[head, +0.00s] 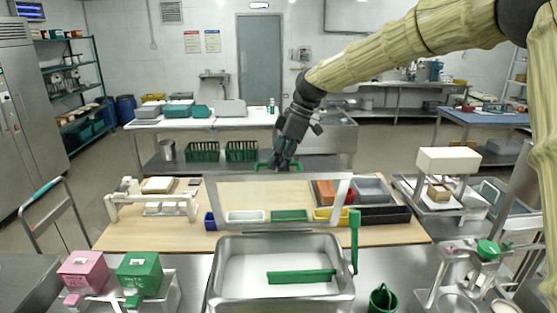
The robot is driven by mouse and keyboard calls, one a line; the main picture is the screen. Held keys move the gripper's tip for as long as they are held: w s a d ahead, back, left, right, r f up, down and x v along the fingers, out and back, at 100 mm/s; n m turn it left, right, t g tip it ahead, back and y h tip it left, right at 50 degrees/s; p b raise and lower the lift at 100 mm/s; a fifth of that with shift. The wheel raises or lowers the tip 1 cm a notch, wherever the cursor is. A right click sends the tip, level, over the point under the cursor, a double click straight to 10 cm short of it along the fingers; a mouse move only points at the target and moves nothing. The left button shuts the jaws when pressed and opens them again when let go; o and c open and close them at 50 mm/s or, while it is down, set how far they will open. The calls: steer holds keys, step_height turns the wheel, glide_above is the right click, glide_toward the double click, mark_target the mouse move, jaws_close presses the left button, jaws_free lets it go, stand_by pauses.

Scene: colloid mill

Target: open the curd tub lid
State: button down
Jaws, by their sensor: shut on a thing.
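The curd tub (214,297) is a steel basin at the front centre, with white content and a green bar (301,277) in it. Its lid (335,198), a clear panel with a pale frame, stands raised and tilted up at the tub's far side. A green handle (263,165) shows at the lid's top edge. My gripper (280,164) is at this handle, shut on it; the fingertips are small and partly hidden. The arm reaches in from the upper right.
A wooden-topped table (404,232) behind the tub bears small coloured bins, seen partly through the lid. Pink (83,271) and green boxes (139,274) stand at left. A green upright bar (354,240) and a green cup (382,299) are right of the tub.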

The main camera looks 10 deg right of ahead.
steer(key=shift+f, duration=0.25)
steer(key=c, duration=1.7)
jaws_free()
steer(key=shift+o, duration=1.1)
steer(key=shift+w, duration=0.15)
steer(key=shift+r, duration=0.2)
steer(key=v, duration=1.2)
